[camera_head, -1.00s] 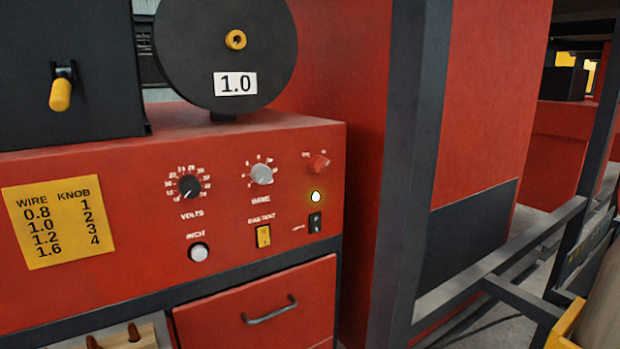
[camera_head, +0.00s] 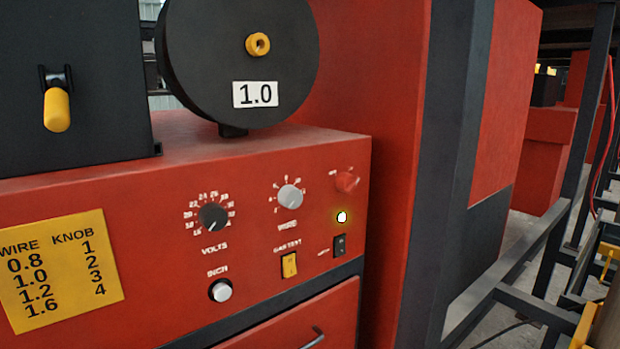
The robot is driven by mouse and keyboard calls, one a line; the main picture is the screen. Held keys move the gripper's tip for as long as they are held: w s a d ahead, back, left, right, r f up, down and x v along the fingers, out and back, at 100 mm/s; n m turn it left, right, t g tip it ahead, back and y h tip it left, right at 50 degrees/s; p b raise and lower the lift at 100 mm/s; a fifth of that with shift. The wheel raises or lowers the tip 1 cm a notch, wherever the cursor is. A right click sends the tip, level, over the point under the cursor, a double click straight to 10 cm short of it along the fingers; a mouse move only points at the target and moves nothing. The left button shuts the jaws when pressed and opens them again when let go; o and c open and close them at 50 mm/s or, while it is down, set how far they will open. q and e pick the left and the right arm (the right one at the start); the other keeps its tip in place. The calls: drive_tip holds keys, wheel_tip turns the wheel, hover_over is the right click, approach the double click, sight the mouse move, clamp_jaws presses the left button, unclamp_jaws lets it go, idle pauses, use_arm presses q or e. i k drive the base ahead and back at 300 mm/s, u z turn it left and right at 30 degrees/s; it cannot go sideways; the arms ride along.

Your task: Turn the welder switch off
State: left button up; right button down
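The red welder (camera_head: 150,200) fills the left and middle of the head view. Its front panel carries a red rotary switch (camera_head: 347,181) at the upper right, with small white marks beside it. Below that a round indicator lamp (camera_head: 342,217) glows yellow-white. A small black rocker switch (camera_head: 340,246) sits under the lamp, and a yellow gas test rocker (camera_head: 289,265) is to its left. Which of these the task calls the welder switch is not legible from the labels. Neither gripper is in view.
Volts knob (camera_head: 213,217), wire knob (camera_head: 290,197) and white inch button (camera_head: 221,291) share the panel. A wire spool (camera_head: 240,60) marked 1.0 stands on top. A dark grey post (camera_head: 450,150) and frame rails are to the right. The space before the panel is clear.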

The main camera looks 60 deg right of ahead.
sight(346, 182)
drive_tip(key=i, duration=0.2)
drive_tip(key=z, duration=3.8)
